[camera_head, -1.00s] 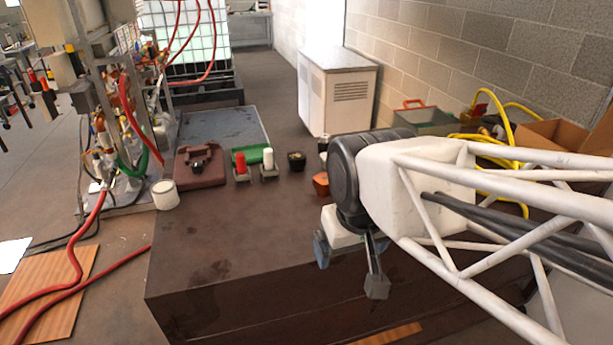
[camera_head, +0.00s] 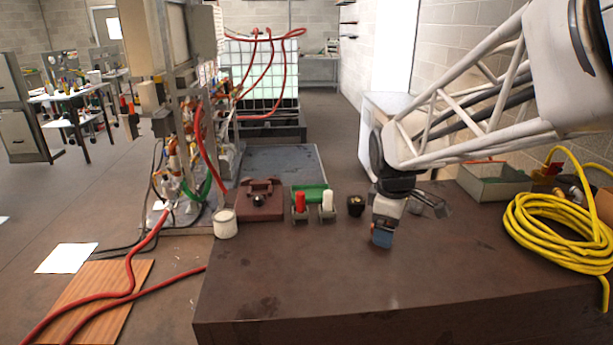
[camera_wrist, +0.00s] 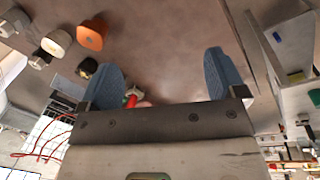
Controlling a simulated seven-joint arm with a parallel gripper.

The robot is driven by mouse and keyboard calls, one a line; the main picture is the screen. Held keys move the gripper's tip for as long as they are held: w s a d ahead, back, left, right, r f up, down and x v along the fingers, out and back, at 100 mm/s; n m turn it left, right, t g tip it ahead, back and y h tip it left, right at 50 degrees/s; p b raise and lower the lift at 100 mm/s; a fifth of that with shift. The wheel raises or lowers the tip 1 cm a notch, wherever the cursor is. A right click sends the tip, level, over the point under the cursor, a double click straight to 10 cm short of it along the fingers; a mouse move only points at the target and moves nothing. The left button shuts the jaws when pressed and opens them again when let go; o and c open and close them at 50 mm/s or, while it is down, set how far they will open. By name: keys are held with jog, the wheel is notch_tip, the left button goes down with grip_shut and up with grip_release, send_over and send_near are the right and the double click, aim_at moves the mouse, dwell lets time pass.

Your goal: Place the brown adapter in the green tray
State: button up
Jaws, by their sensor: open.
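An orange-brown block, which looks like the brown adapter (camera_wrist: 92,36), lies on the brown tabletop at upper left in the wrist view. It does not show in the head view now, where my arm covers that area. My gripper (camera_head: 382,238) hangs over the table with its blue fingers pointing down. In the wrist view my gripper (camera_wrist: 162,68) is open with nothing between the fingers, and the block is beyond and left of the left finger. A green tray-like piece (camera_head: 312,188) lies behind the red and white cylinders. A grey-green open bin (camera_head: 497,186) stands at right; I cannot tell which is the green tray.
On the table (camera_head: 290,290) stand a white cup (camera_head: 225,224), a brown case (camera_head: 260,205), a red cylinder (camera_head: 300,203), a white cylinder (camera_head: 327,203) and a small black pot (camera_head: 355,206). A coiled yellow hose (camera_head: 560,235) lies at right. The table's front middle is clear.

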jog(key=w+d+f+n, duration=0.2)
jog(key=w+f+n, duration=0.1)
jog(key=w, duration=0.3)
jog(key=w+d+f+n, duration=0.1)
jog(key=w+f+n, duration=0.2)
jog(key=w, duration=0.3)
jog(key=w+d+f+n+g, duration=0.1)
jog(key=w+d+f+n, duration=0.1)
jog(key=w+f+n, duration=0.2)
jog(key=shift+w+d+n, duration=0.15)
jog(key=shift+w+n, duration=0.05)
jog(key=shift+w, duration=0.6)
jog(key=shift+w+d+n, duration=0.15)
jog(key=shift+w+n, duration=0.05)
jog(key=shift+w, duration=0.6)
jog(key=shift+f, duration=0.1)
jog(key=shift+d+f, duration=0.15)
jog(key=shift+f, duration=1.1)
jog(key=shift+w+d+f, duration=0.1)
jog(key=shift+d+f, duration=0.15)
jog(key=shift+f, duration=1.05)
jog(key=shift+d+f, duration=0.2)
jog(key=shift+f, duration=1.05)
